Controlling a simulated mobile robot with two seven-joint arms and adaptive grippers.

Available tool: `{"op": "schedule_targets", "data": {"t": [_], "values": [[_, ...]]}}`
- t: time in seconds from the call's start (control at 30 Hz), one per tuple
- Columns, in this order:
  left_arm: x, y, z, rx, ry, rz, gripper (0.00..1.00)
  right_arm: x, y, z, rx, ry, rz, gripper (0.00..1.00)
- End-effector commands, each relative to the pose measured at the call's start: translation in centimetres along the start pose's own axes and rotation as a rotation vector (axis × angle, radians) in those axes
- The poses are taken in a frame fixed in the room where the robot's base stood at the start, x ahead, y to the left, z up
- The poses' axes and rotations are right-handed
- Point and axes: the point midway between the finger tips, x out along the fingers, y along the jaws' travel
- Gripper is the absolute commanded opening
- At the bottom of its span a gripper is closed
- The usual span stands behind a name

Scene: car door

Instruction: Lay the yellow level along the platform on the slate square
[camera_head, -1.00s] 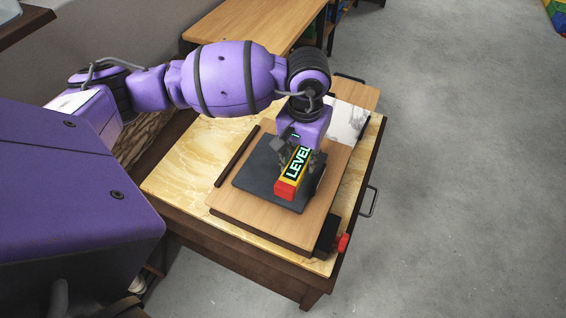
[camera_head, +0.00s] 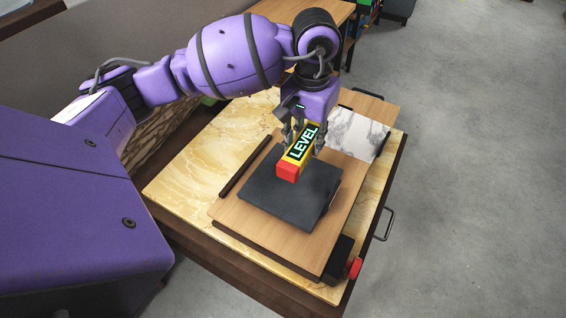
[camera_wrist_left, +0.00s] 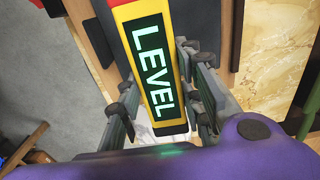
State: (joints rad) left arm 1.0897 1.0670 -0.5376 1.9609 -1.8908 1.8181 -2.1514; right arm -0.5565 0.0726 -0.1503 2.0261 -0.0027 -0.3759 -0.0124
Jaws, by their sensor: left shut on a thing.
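The yellow level (camera_head: 302,148) has a red end and a dark label reading LEVEL. My left gripper (camera_head: 304,140) is shut on it, and the level also fills the middle of the left wrist view (camera_wrist_left: 153,62). In the head view the level is over the far part of the slate square (camera_head: 285,195); I cannot tell how high above it. The slate square lies flat on the wooden platform (camera_head: 240,220), and part of it is hidden behind the level and gripper. My right gripper is not in view.
The platform stands on a yellow marble-topped table (camera_head: 180,180). A dark bar (camera_head: 245,167) lies along its left side. A white marble slab (camera_head: 355,135) is at the far right. A black block with a red knob (camera_head: 354,268) is at the near right. Bare floor lies right.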

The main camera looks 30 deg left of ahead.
Motion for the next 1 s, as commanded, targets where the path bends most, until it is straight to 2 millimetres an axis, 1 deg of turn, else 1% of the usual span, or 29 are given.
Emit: {"op": "schedule_targets", "data": {"t": [0.03, 0.1, 0.23, 0.47, 0.6, 0.67, 0.97, 1.0], "values": [[1.1, -0.7, 0.8, -0.003, -0.007, -0.001, 0.04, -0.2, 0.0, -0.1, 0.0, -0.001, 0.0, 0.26], [2.4, -1.4, 1.4, -0.001, -0.006, 0.0, 0.04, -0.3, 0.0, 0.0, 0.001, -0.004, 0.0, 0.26], [4.0, -2.4, 2.2, -0.001, -0.004, 0.001, 0.04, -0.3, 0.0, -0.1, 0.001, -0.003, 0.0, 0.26], [5.3, -3.1, 2.9, -0.001, -0.004, 0.001, 0.04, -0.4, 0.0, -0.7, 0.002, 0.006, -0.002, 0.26], [7.4, -3.1, 2.9, -0.001, -0.005, 0.002, 0.04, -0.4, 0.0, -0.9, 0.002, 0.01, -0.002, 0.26], [8.1, -3.1, 2.9, -0.001, -0.005, 0.003, 0.04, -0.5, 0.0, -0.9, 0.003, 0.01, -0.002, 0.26], [8.5, -3.1, 2.8, 0.001, -0.002, 0.0, 0.04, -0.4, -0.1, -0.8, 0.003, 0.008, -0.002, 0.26], [8.6, -3.1, 2.8, 0.001, -0.003, 0.0, 0.35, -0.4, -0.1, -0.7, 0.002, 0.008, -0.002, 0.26]]}}
